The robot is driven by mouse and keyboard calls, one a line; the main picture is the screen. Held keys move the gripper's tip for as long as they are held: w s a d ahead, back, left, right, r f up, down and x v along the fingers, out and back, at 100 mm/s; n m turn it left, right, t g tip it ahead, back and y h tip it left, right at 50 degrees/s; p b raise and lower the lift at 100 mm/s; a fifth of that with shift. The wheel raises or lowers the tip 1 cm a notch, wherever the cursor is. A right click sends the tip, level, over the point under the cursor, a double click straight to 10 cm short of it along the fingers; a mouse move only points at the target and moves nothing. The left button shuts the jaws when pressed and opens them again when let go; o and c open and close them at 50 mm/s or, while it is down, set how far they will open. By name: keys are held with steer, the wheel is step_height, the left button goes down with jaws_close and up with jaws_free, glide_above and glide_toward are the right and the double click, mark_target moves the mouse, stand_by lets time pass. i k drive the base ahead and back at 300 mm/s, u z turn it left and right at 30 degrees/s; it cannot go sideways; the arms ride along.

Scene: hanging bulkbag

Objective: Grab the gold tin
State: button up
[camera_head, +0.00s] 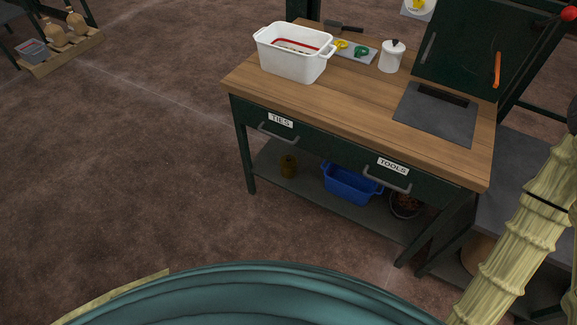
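The wooden benchtop (350,105) overhangs the shelf. A white tub (290,62), white canister (391,58) and grey plate (435,115) are on top. The floor left is clear.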

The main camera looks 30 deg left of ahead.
mark_target(286, 173)
steer(key=z, duration=2.6)
steer(key=k, duration=1.6)
steer(key=u, duration=2.6)
